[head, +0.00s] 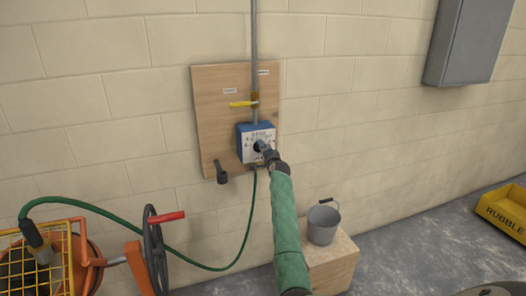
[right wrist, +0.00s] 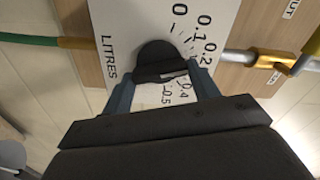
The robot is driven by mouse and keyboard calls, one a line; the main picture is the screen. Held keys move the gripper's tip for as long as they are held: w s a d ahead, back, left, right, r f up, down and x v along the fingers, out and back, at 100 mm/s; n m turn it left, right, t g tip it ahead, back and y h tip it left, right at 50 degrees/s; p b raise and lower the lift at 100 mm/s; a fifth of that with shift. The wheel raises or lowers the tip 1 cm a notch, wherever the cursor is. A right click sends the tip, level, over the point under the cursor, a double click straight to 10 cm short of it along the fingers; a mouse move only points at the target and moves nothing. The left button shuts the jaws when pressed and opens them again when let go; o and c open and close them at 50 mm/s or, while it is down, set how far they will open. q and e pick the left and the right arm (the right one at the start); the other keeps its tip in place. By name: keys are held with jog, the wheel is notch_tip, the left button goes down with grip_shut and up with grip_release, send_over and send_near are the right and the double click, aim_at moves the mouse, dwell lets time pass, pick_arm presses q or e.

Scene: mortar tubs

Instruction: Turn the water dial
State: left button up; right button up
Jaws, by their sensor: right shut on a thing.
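The water dial (right wrist: 160,62) is a black knob on a white plate (right wrist: 130,25) marked LITRES, with numbers around it including 0, 0.1, 0.2, 0.4 and 0.5. My right gripper (right wrist: 163,80) is shut on the dial, one finger on each side of it. In the head view the dial sits on the front of a blue box (head: 243,130) on a wooden board, and my right gripper (head: 262,148) reaches it from the front and hides most of it. My left gripper is not in view.
A yellow-handled valve (head: 243,104) sits on the pipe above the box. A green hose (head: 247,220) runs from the box to an orange mixer (head: 88,262) at left. A grey bucket (head: 323,224) stands on a wooden block (head: 335,262). A yellow RUBBLE tub (head: 503,215) is at right.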

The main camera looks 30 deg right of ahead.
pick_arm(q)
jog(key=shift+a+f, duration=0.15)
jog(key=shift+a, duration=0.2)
pick_arm(e)
jog(key=shift+m, duration=0.3)
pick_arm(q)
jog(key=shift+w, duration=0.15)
pick_arm(e)
jog(key=o, duration=1)
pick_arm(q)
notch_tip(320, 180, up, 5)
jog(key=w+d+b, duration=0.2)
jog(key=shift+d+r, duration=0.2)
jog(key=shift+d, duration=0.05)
pick_arm(e)
jog(key=shift+v, duration=3.9)
